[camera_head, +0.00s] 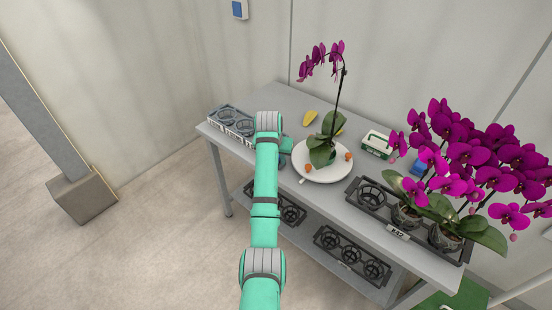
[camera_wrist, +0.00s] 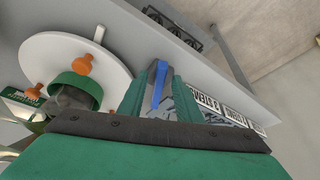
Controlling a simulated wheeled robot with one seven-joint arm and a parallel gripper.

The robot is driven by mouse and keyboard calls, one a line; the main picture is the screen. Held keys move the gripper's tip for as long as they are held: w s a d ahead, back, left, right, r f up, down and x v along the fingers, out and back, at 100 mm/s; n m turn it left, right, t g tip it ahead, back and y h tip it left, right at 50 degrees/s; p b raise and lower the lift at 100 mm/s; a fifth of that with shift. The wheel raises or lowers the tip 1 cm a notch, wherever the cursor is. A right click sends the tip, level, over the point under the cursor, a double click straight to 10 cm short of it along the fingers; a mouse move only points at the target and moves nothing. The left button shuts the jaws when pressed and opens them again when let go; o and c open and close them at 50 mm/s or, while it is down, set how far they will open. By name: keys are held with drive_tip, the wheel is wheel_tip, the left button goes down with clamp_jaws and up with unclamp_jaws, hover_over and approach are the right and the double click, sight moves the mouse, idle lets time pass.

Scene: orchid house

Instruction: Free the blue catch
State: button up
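A narrow blue strip (camera_wrist: 158,84), which looks like the blue catch, shows between the two green fingers of my gripper (camera_wrist: 160,72) in the wrist view. Grey parts show beside the strip. It lies close to both fingers, but I cannot tell whether they press on it. In the head view my arm hides most of the gripper and what lies at it, at the table's left part. The left rack (camera_head: 232,123) with grey pots stands at that end of the table.
A white plate (camera_head: 318,174) holds a potted orchid and orange pieces (camera_wrist: 84,63). A green-and-white box (camera_head: 376,145) and yellow items (camera_head: 310,117) lie behind. A black rack (camera_head: 372,208) with flowering orchids fills the right. More racks (camera_head: 350,255) stand on the lower shelf.

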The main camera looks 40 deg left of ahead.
drive_tip(key=v, duration=1)
drive_tip(key=shift+s+r, duration=0.15)
drive_tip(key=shift+r, duration=0.25)
